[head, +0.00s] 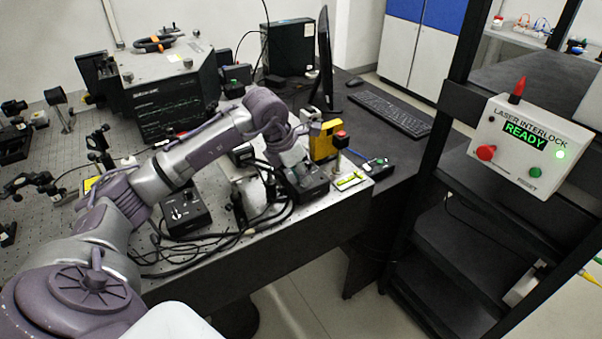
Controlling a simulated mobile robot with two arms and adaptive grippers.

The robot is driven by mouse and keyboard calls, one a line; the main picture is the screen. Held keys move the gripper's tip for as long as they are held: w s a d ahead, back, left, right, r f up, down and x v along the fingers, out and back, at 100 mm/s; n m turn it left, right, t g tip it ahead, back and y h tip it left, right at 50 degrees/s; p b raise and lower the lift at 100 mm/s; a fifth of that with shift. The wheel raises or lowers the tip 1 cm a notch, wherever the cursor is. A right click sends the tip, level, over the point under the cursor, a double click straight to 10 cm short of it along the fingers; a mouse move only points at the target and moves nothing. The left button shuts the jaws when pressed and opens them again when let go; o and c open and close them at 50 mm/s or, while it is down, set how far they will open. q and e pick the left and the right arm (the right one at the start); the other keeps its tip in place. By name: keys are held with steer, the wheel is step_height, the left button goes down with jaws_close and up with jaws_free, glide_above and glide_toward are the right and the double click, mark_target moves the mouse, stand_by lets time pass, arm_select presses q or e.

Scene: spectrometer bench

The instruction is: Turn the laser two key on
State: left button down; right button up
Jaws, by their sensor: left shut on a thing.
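My left gripper (296,168) reaches down over a small black control box (313,192) near the bench's front right corner. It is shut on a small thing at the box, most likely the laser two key. The fingers hide the key, so I cannot see which way it is turned. A second black control box (187,212) with knobs stands to the left, nearer the bench's front edge. My right gripper is not in view.
A yellow device (323,141) and a post with a red-topped button (340,139) stand just behind the gripper. Black cables (240,232) lie along the front edge. The laser interlock panel (528,148) on the rack at right reads READY, with a green light lit.

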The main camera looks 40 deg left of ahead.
arm_select(q)
steer(key=shift+a+m, duration=0.1)
steer(key=shift+m, duration=0.3)
steer(key=shift+w+m+h+b, duration=0.1)
steer(key=shift+m+h+b, duration=0.5)
steer(key=shift+m, duration=0.4)
steer(key=m, duration=0.2)
steer(key=m+g+h+b, duration=0.1)
steer(key=m, duration=0.1)
steer(key=shift+w+a+m+g, duration=0.15)
steer(key=shift+m+g, duration=0.15)
steer(key=m+g, duration=0.1)
steer(key=m, duration=0.1)
steer(key=m+g+b, duration=0.1)
steer(key=m, duration=0.2)
steer(key=shift+w+r+h, duration=0.1)
steer(key=shift+w+h, duration=0.1)
steer(key=shift+h, duration=0.1)
steer(key=m+g, duration=0.1)
steer(key=m, duration=0.1)
steer(key=m+g, duration=0.1)
steer(key=m, duration=0.2)
steer(key=shift+w+b, duration=0.15)
steer(key=shift+b, duration=0.2)
steer(key=shift+m, duration=0.4)
steer(key=c, duration=1)
jaws_free()
